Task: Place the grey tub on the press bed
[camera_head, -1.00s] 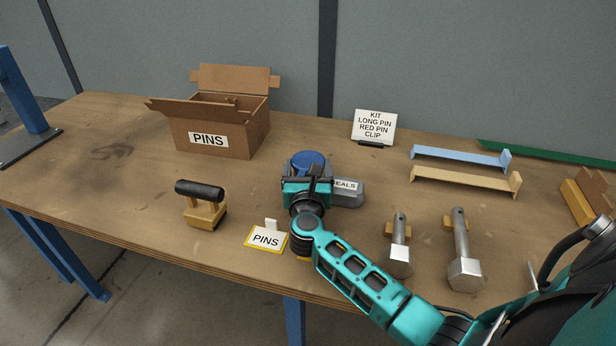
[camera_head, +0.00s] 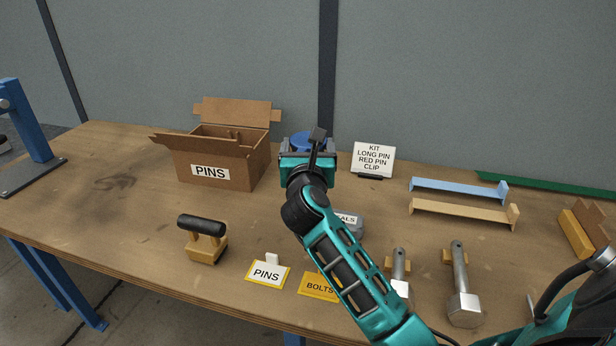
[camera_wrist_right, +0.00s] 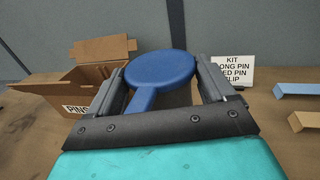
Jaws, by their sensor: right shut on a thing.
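The grey tub (camera_head: 356,229), partly labelled SEALS, sits on the table behind my right forearm, which hides part of it. My right gripper (camera_head: 308,152) is above the table, beyond the tub, and is shut on a blue round piece (camera_head: 307,140). In the right wrist view, this blue piece (camera_wrist_right: 160,69) has a flat disc top and a short stem between the dark fingers. The blue press (camera_head: 24,120) stands at the far left, partly cut off, with its dark flat bed (camera_head: 32,176) at the bottom. My left gripper is not in view.
An open cardboard PINS box (camera_head: 225,165) stands left of my gripper. A black-handled tool (camera_head: 203,240), PINS card (camera_head: 267,272) and BOLTS card (camera_head: 318,287) lie in front. The table's left part is clear.

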